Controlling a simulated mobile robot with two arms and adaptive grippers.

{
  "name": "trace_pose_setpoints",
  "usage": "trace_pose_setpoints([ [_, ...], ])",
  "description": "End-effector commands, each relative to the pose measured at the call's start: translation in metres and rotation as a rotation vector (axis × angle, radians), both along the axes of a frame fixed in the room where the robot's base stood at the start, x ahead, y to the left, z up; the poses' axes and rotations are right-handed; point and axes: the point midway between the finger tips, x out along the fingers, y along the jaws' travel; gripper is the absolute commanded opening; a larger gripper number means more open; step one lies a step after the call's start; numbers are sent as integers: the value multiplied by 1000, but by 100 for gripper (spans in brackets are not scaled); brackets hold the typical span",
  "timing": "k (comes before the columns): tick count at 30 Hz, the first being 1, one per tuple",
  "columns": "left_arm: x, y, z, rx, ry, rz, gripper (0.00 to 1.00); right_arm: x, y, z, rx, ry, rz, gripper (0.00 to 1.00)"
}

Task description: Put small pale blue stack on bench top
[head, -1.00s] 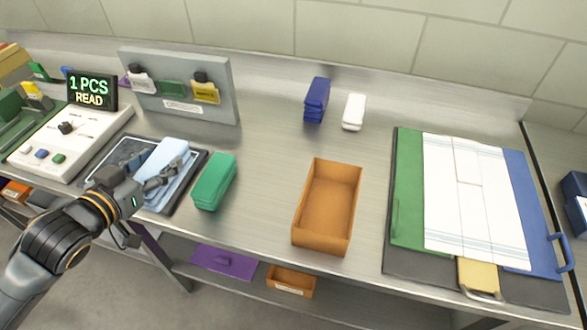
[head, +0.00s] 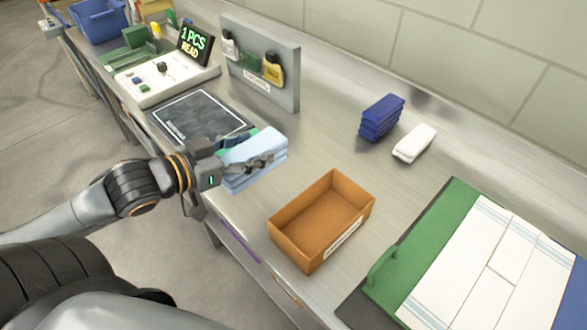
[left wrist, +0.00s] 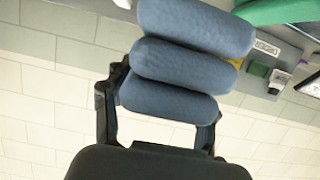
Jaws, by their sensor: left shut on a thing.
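The small pale blue stack (head: 252,148) is a pile of folded soft layers. My left gripper (head: 262,162) is shut on it, with the fingers at its near side. In the left wrist view the stack (left wrist: 190,62) looks grey-blue, with three rounded layers between the fingers (left wrist: 160,110). It appears held above the bench top (head: 240,205), to the right of the dark plate (head: 197,112); the exact gap below is hidden. A green stack (head: 224,145) shows partly behind it. My right gripper is not in view.
An open orange box (head: 322,222) stands to the right. Dark blue (head: 381,118) and white (head: 414,143) stacks lie farther back. Bare bench lies between the held stack and the dark blue stack.

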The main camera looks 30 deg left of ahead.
Motion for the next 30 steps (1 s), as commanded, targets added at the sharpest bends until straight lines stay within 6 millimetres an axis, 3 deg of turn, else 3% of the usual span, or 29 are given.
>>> trace_pose_setpoints([
  [16,67,-14,-27,-2,-5,2,14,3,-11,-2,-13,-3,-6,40],
  [24,102,-23,-73,-3,-1,2,14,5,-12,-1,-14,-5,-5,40],
  [30,113,-25,-86,-1,-2,1,14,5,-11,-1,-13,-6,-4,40],
])
